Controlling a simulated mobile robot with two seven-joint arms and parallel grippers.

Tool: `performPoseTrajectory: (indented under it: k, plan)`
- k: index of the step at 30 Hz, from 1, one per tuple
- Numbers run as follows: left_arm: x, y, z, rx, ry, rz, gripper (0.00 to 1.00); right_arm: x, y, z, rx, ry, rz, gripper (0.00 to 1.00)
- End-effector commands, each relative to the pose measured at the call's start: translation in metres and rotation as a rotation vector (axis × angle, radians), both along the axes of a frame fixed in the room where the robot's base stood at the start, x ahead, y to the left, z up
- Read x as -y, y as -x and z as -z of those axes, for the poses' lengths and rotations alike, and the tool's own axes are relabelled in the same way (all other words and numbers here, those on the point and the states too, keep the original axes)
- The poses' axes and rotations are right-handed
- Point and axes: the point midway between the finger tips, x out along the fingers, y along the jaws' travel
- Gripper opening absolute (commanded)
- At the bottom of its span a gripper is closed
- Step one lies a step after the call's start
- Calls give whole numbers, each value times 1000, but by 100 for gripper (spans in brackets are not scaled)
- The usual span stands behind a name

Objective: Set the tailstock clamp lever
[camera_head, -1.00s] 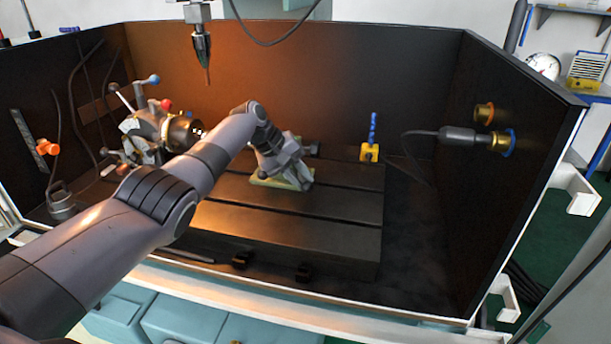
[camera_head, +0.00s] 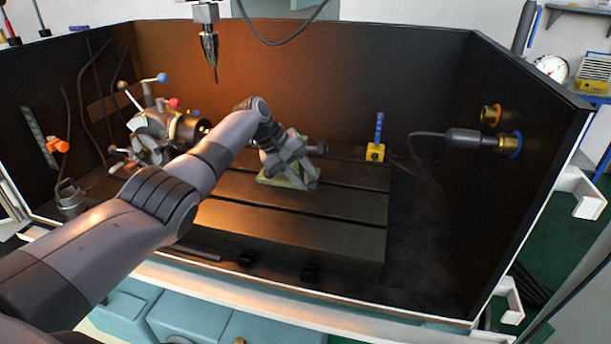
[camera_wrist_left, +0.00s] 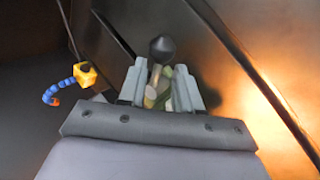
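The tailstock is a green body (camera_head: 272,182) on the slotted table, mostly hidden behind my left gripper (camera_head: 311,184), which points down over it. In the left wrist view a dark round knob (camera_wrist_left: 163,48) shows just past the fingertips. My left gripper (camera_wrist_left: 160,72) has its fingers apart, with pale and green tailstock parts (camera_wrist_left: 153,92) in the gap. I cannot tell which part is the clamp lever, or whether either finger touches anything. My right gripper is not in view.
The indexing chuck (camera_head: 165,130) with its ball-ended levers stands at the left. A yellow block with a blue hose (camera_head: 375,152) stands right of the tailstock. A spindle (camera_head: 209,45) hangs above.

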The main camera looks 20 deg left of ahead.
Motion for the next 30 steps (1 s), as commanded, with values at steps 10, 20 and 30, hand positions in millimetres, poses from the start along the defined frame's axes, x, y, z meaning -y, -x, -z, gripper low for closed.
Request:
performPoseTrajectory:
  k: [10,20,30]
  plan:
    - [-19,14,-34,0,-2,0,33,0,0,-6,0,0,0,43]
    - [-26,21,-48,-5,-1,2,33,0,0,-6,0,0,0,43]
    - [-27,19,-48,5,-12,2,37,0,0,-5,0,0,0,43]
